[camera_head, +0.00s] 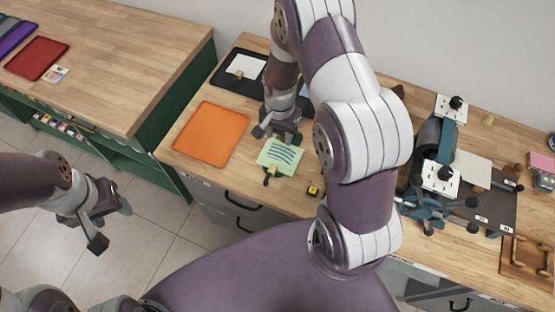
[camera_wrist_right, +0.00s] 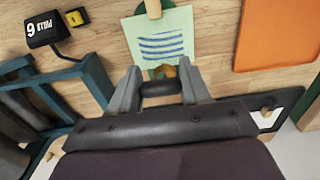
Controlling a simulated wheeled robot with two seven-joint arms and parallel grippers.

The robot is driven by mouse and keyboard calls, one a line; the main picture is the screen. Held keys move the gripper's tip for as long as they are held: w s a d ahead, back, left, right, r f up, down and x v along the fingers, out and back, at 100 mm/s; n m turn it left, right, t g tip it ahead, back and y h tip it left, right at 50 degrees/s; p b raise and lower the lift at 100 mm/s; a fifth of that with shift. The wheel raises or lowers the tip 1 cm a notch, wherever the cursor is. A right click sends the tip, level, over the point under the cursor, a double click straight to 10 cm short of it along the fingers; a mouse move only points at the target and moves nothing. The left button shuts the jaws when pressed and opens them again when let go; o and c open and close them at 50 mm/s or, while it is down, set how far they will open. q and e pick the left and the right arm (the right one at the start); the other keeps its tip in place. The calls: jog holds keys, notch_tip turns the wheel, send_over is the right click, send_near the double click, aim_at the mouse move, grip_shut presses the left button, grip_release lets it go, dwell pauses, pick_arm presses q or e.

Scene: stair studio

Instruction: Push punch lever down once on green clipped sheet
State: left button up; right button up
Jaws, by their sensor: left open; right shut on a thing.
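The green sheet (camera_head: 281,157) with blue wavy lines lies on the wooden counter at the middle. It also shows in the right wrist view (camera_wrist_right: 161,42), with a wooden clip (camera_wrist_right: 153,9) on its far edge. A black bar-shaped handle (camera_wrist_right: 160,88), apparently the punch lever, sits between my right fingertips at the sheet's near edge. My right gripper (camera_head: 279,134) is shut on this handle; the punch body is mostly hidden by the gripper and sheet. My left gripper (camera_head: 98,215) is open and empty, over the floor at the left, away from the counter.
An orange tray (camera_head: 209,131) lies left of the sheet. A black tray (camera_head: 229,79) holding a white sheet is behind.

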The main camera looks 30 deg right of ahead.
aim_at(274, 167)
jog(key=shift+s+a+f+b, duration=0.5)
jog(key=shift+a+f+b, duration=0.1)
jog(key=shift+f, duration=0.45)
jog(key=shift+s+a+f+b, duration=0.5)
jog(key=shift+f+b, duration=0.1)
jog(key=shift+f, duration=0.5)
jog(key=shift+s+a+f+b, duration=0.45)
jog(key=shift+a+f+b, duration=0.15)
jog(key=shift+f, duration=0.45)
jog(key=shift+f+b, duration=0.3)
jog(key=shift+f, duration=0.15)
jog(key=shift+r, duration=0.1)
